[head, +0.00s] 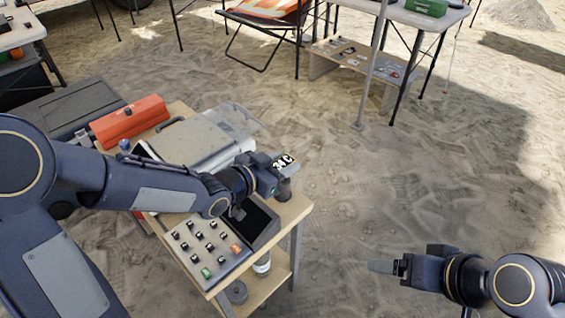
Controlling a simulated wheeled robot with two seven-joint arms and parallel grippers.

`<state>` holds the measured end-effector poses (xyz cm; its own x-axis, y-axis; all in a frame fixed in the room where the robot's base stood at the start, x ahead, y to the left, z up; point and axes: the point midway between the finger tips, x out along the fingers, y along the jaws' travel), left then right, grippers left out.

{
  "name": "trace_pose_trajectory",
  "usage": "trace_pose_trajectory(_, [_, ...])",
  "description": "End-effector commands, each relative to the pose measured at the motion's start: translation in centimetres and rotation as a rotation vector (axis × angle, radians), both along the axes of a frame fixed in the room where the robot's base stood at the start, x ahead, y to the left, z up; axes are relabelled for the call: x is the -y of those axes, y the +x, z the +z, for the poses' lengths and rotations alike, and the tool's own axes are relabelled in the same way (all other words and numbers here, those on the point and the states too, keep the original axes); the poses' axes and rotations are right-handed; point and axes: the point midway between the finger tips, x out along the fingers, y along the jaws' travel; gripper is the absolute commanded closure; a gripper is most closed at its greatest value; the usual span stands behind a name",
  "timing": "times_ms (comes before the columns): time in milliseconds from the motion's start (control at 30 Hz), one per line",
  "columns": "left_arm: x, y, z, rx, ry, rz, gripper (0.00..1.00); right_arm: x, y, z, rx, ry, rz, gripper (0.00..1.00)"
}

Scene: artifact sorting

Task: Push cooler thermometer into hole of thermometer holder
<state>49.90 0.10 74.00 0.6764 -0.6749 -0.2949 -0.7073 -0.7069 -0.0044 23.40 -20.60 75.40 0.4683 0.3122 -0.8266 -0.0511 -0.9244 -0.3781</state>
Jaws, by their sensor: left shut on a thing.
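My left gripper (266,178) is at the right corner of the wooden table, shut on the thermometer. The cooler thermometer (284,161) shows as a small dark display reading "34 C" right at the fingers. A short dark upright piece (285,188) stands just below the display at the table corner. It may be the thermometer holder, but the gripper covers much of it. The hole is hidden, and I cannot tell whether the thermometer is in it. My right gripper (384,267) is over the sand at the lower right, away from the table, seen side-on.
A white jar (262,264) stands on the lower shelf. Open sand lies to the right, with other tables at the back.

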Motion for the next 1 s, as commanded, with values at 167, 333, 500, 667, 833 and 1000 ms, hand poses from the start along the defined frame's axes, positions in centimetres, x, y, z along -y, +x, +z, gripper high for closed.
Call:
trace_pose_trajectory(167, [0.0,0.0,-0.6,0.0,0.0,0.0,0.87,0.0,0.0,-0.6,0.0,0.0,0.0,0.19])
trace_pose_trajectory(333, [0.0,0.0,-1.0,0.0,0.0,0.0,0.87,0.0,0.0,-1.0,0.0,0.0,0.0,0.19])
trace_pose_trajectory(500, [0.0,0.0,-1.4,0.0,0.0,0.0,0.87,0.0,0.0,-1.4,0.0,0.0,0.0,0.19])
trace_pose_trajectory(667, [0.0,0.0,-1.8,0.0,0.0,0.0,0.87,0.0,0.0,-1.8,0.0,0.0,0.0,0.19])
trace_pose_trajectory(833, [0.0,0.0,-1.9,0.0,0.0,0.0,0.56,0.0,0.0,-1.9,0.0,0.0,0.0,0.19])
trace_pose_trajectory(1000, [0.0,0.0,-1.9,0.0,0.0,0.0,0.39,0.0,0.0,-1.9,0.0,0.0,0.0,0.19])
